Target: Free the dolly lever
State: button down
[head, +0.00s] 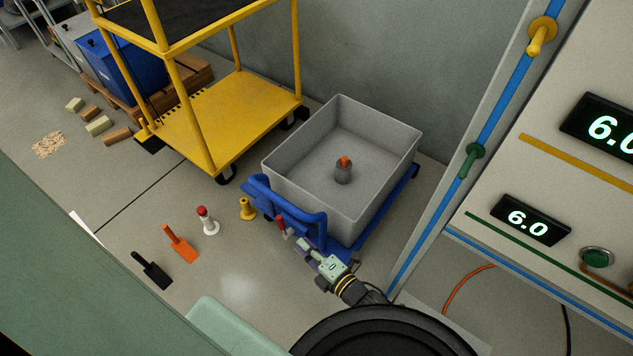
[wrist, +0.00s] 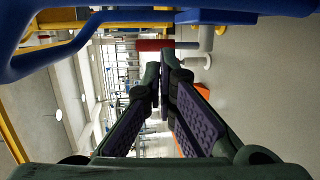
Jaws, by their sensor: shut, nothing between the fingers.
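The blue dolly (head: 365,228) stands on the floor and carries a large grey bin. A short red lever (head: 281,223) with a grey lower part stands at the dolly's handle end. My gripper (head: 301,243) is shut and empty, just right of and below the lever in the head view. In the wrist view my gripper (wrist: 164,78) has its fingers together, with a red bar (wrist: 154,45) beyond the fingertips. I cannot tell if that bar is the lever or a red-topped post. No contact with it is clear.
The grey bin (head: 290,188) holds a small grey object with an orange top (head: 343,170). A white post with a red top (head: 208,221), a yellow post (head: 246,209), an orange tool (head: 180,244) and a black tool (head: 151,270) stand left. A yellow cart (head: 220,118) is behind; a panel (head: 560,190) right.

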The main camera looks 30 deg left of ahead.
aim_at(282, 225)
jog(key=x, duration=0.6)
jog(key=shift+w+a+f, duration=0.1)
jog(key=shift+a, duration=0.1)
jog(key=shift+a+r, duration=0.25)
jog(key=shift+a, duration=0.75)
